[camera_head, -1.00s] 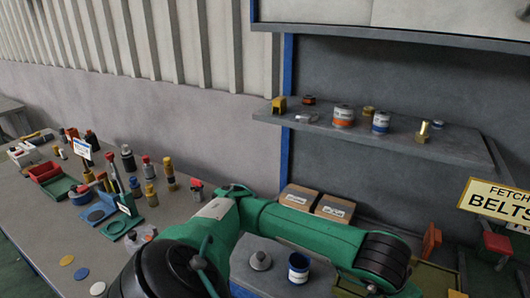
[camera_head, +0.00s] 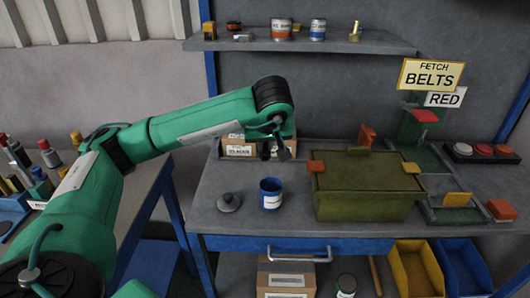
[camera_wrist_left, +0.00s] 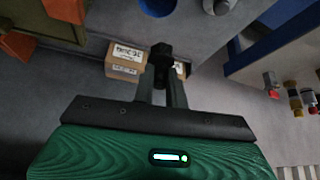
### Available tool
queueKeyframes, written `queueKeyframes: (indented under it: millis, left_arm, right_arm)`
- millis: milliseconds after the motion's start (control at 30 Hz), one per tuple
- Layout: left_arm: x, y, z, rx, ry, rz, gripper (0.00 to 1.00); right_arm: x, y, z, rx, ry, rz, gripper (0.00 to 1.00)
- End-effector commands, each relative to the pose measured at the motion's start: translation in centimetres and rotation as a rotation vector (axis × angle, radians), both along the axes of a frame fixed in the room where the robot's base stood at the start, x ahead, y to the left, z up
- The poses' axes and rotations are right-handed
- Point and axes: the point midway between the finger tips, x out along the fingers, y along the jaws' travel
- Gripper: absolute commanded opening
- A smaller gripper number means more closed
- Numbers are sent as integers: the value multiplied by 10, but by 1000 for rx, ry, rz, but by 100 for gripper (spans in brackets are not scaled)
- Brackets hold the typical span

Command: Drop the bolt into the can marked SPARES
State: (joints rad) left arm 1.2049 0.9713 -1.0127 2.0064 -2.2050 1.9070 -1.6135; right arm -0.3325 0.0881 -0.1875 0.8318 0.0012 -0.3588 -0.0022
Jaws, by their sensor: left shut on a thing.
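My left gripper (camera_head: 279,150) points down above the back of the bench, behind and above an open blue can (camera_head: 271,195). It is shut on a small dark thing, apparently the bolt (camera_wrist_left: 161,49), at the fingertips in the left wrist view. The blue can stands upright with a white label too small to read; its rim shows in the left wrist view (camera_wrist_left: 157,6). A grey knobbed lid (camera_head: 229,202) lies left of it. Two more labelled cans, one orange-banded (camera_head: 281,29) and one blue-banded (camera_head: 318,30), stand on the shelf. My right gripper is not in view.
Small boxes (camera_head: 237,148) stand at the bench's back, near the gripper. A brass bolt-shaped piece (camera_head: 355,32) stands on the shelf (camera_head: 300,46). The bench front near the can is clear.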

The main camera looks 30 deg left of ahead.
Motion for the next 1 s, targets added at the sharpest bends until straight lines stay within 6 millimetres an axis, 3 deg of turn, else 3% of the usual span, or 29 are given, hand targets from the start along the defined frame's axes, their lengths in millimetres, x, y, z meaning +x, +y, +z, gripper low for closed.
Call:
queueKeyframes:
  millis: [367, 500, 967, 1000]
  left_arm:
    - [0, 1, -42, -1, 1, 4, 0]
    - [0, 1, -52, -1, 1, 4, 0]
    - [0, 1, -58, -1, -1, 4, 0]
    - [0, 1, -58, 0, 0, 3, 21]
  right_arm:
    - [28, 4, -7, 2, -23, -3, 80]
    - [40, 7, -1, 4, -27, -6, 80]
    - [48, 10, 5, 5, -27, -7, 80]
    - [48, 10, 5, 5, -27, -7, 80]
